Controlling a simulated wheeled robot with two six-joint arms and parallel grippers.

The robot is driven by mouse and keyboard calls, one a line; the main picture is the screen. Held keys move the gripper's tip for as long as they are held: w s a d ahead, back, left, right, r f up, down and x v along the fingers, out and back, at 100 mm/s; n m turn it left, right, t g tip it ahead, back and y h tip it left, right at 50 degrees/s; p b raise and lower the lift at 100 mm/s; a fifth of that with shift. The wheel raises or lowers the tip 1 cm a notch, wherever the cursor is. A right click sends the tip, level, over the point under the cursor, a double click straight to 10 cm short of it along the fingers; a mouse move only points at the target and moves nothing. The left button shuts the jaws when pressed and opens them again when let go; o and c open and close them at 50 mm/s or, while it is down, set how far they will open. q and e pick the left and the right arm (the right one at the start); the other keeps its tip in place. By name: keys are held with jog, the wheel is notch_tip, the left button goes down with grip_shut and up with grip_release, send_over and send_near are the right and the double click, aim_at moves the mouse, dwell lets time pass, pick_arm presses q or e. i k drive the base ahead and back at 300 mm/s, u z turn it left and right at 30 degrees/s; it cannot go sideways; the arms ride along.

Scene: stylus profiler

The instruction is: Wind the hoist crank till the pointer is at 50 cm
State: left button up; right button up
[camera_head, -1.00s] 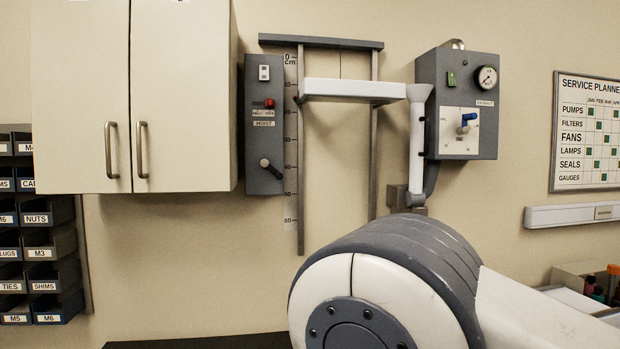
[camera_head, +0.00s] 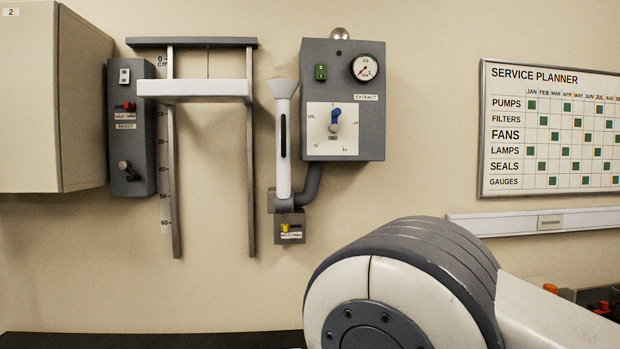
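The hoist box (camera_head: 134,128) is a dark grey panel on the wall at the left, beside the cabinet. Its crank (camera_head: 127,171) sits low on the panel, with a grey knob. The hoist's white crossbar (camera_head: 195,90) hangs between two upright rails, high up near the top of the scale. The cm scale (camera_head: 165,200) is partly hidden by the bar and left rail; 60 shows near its foot. The pointer is too small to tell apart, near the bar's left end. Neither gripper is in view; part of one of my arms fills the lower right.
A white cabinet (camera_head: 55,100) stands out left of the hoist box. An extract box (camera_head: 343,100) with gauge and blue-handled dial hangs right of the rails, beside a white tube (camera_head: 284,140). A planner board (camera_head: 552,130) and a rail (camera_head: 545,222) are farther right. A dark bench edge (camera_head: 150,340) lies below.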

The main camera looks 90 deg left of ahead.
aim_at(133, 176)
jog(key=i, duration=1.8)
jog(key=u, duration=4.8)
jog(key=i, duration=1.65)
